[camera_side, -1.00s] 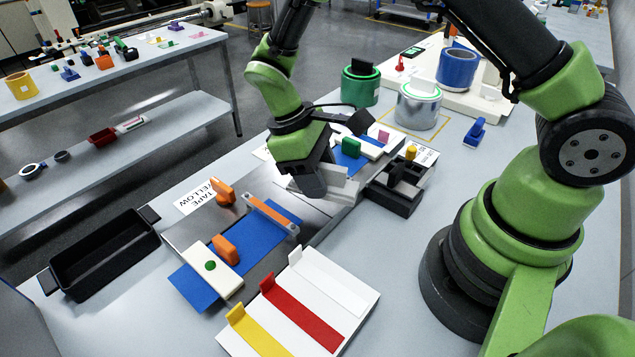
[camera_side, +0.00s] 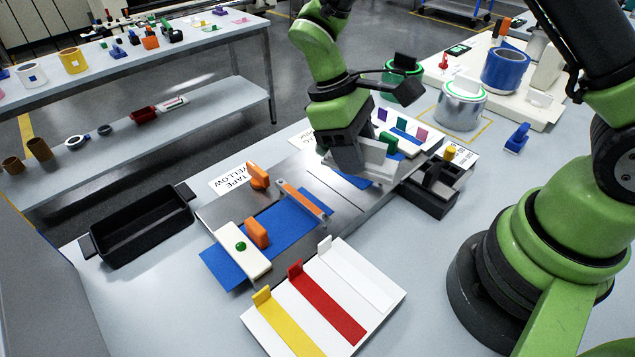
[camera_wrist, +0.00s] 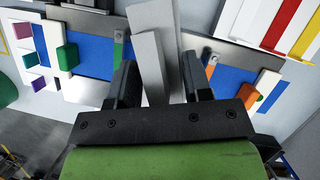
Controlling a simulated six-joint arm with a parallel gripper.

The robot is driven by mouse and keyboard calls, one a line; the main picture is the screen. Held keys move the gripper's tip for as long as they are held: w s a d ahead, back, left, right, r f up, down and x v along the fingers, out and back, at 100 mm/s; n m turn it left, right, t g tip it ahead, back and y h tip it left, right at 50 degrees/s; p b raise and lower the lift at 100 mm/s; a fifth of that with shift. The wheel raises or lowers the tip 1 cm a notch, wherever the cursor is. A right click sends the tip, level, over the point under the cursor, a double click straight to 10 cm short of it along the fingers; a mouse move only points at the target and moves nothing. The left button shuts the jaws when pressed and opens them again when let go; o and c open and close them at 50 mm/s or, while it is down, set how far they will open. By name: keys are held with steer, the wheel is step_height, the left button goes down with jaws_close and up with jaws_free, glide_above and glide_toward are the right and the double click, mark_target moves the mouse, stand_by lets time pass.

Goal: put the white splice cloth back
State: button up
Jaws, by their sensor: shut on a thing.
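My gripper (camera_side: 358,165) is over the metal plate (camera_side: 345,203), shut on a pale white piece (camera_side: 378,157). In the wrist view this piece (camera_wrist: 152,65) stands between the two fingers, with a flat pale part running up the picture. Fingers and shadow hide much of it, and I cannot tell if it is the task's cloth. A white strip with an upright tab (camera_side: 357,280) lies on the white rack (camera_side: 385,312), beside a red strip (camera_side: 325,303) and a yellow strip (camera_side: 285,325). My gripper is behind the rack in the side view.
Blue sheets (camera_side: 285,222) with orange blocks (camera_side: 257,232) lie left of my gripper. A black tray (camera_side: 140,225) stands farther left. A dark fixture (camera_side: 437,190) and white blocks stand close right. Bare table lies left of the rack.

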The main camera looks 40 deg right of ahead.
steer(key=w+a+m+y, duration=0.1)
steer(key=a+m, duration=0.2)
steer(key=w+a+f+m+y, duration=0.1)
steer(key=a+m, duration=0.2)
steer(key=a, duration=0.1)
steer(key=w+a+m+y, duration=0.1)
steer(key=a+m, duration=0.2)
steer(key=a, duration=0.1)
steer(key=shift+w+a+f+m, duration=0.2)
steer(key=shift+w+a+m, duration=0.1)
steer(key=shift+w, duration=0.1)
steer(key=a+m+t+y, duration=0.3)
steer(key=a+m, duration=0.9)
steer(key=a, duration=0.3)
glide_toward(191, 305)
steer(key=shift+m, duration=0.4)
steer(key=x, duration=0.6)
steer(key=shift+f, duration=0.15)
steer(key=o, duration=1.2)
steer(key=shift+f, duration=0.1)
